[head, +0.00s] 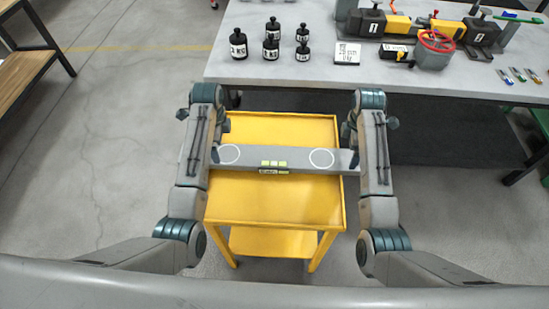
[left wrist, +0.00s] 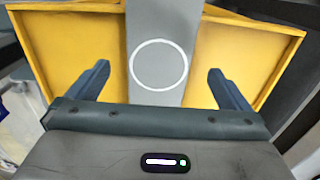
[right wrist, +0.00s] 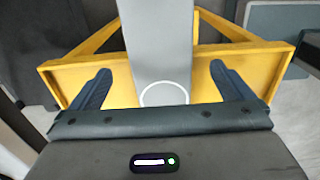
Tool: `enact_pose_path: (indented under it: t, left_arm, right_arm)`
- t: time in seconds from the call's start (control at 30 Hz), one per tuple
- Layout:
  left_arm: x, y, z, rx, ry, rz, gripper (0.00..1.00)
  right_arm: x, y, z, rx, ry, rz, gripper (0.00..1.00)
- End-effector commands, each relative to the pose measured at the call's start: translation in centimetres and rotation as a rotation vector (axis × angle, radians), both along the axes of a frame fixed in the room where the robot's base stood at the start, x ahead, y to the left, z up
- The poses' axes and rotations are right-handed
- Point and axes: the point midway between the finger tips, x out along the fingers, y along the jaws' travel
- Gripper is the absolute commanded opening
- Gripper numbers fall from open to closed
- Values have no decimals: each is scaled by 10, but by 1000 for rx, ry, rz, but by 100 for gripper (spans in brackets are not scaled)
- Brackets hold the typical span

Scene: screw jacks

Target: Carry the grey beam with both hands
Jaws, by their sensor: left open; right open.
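The grey beam (head: 250,157) lies crosswise over the yellow cart (head: 275,205), with a white ring near each end and a small yellow-green level at its middle. My left gripper (head: 215,153) is at the beam's left end. In the left wrist view its open fingers (left wrist: 159,70) stand on either side of the beam (left wrist: 158,25), with a gap on both sides. My right gripper (head: 354,158) is at the right end. In the right wrist view its open fingers (right wrist: 160,70) also straddle the beam (right wrist: 158,40) without touching it.
A grey workbench (head: 300,72) stands behind the cart. It holds several black weights (head: 271,45), a white sign (head: 347,53), a red handwheel (head: 436,41) and a vise-like device (head: 400,25). A wooden bench (head: 25,70) is at far left. The floor left of the cart is clear.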

Motion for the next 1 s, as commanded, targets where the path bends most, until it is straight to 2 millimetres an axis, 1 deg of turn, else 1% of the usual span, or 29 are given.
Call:
enact_pose_path:
  t: [0.03,0.1,0.2,0.33,0.5,0.77,0.87,0.9,0.97,1.0]
  left_arm:
    - [-2,0,-11,0,5,0,100]
    - [-1,0,-23,0,5,0,100]
    - [-1,0,-38,0,3,0,100]
    - [0,0,-52,0,1,0,100]
    - [0,0,-60,0,0,0,100]
    - [0,0,-61,0,-1,0,100]
    - [0,0,-61,0,0,0,82]
    - [0,0,-60,0,0,0,74]
    - [0,0,-60,0,0,0,63]
    - [0,0,-60,0,-1,0,55]
  right_arm:
    - [-1,0,-11,0,3,0,100]
    - [-1,0,-23,0,3,0,100]
    - [-1,0,-38,0,3,0,100]
    - [0,0,-52,0,1,0,100]
    - [0,0,-60,0,0,-1,100]
    - [0,0,-60,0,-1,-1,100]
    - [0,0,-60,0,-1,-1,82]
    - [0,0,-60,0,-1,-1,74]
    - [0,0,-60,0,-1,-1,63]
    - [0,0,-60,0,-1,-1,55]
